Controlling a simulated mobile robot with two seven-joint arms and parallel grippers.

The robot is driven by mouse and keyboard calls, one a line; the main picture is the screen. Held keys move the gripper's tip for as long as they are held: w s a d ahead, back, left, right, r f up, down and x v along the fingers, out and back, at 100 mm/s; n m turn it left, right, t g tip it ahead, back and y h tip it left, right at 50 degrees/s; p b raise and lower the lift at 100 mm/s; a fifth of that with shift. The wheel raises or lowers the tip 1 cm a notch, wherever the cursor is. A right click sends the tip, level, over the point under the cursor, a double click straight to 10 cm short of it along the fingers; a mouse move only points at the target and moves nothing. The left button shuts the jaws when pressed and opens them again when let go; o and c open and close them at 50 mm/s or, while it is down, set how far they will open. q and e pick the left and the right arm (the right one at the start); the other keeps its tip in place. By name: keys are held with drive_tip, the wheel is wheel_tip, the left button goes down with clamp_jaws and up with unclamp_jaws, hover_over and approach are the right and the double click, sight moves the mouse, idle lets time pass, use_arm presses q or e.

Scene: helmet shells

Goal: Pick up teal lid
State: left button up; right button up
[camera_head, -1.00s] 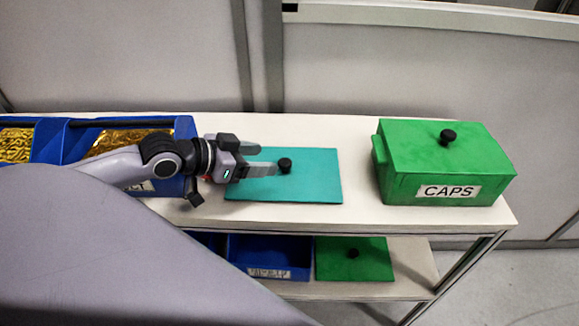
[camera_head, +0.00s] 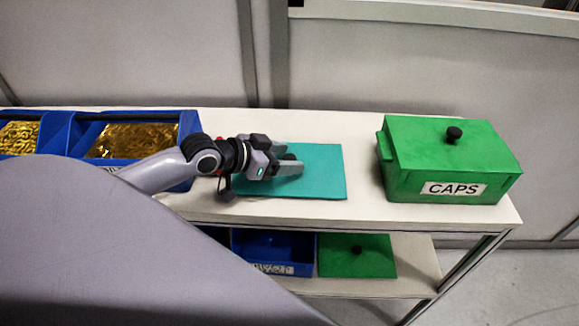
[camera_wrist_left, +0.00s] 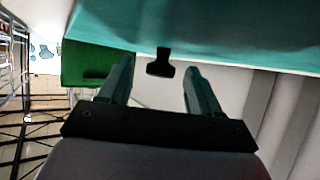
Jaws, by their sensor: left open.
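The teal lid (camera_head: 322,175) lies flat on the white shelf top, with a black knob (camera_head: 290,157) near its middle. In the left wrist view the lid (camera_wrist_left: 215,25) fills the top of the picture, and its knob (camera_wrist_left: 160,63) shows between the fingers. My left gripper (camera_head: 297,160) is over the lid with its fingers on either side of the knob, open. In the wrist view the left gripper (camera_wrist_left: 157,80) holds nothing, and the knob stands near the fingertip line. I cannot tell whether a finger touches the knob. My right gripper is not seen.
A green lidded box labelled CAPS (camera_head: 450,162) stands to the right of the lid. Blue bins (camera_head: 188,135) with gold contents (camera_head: 135,140) stand at the left. Below, a blue bin (camera_head: 272,250) and a green lid (camera_head: 357,258) sit on the lower shelf.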

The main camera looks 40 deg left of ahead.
use_arm(q)
drive_tip(key=shift+c, duration=0.3)
drive_tip(key=c, duration=1.1)
drive_tip(key=shift+r, duration=0.15)
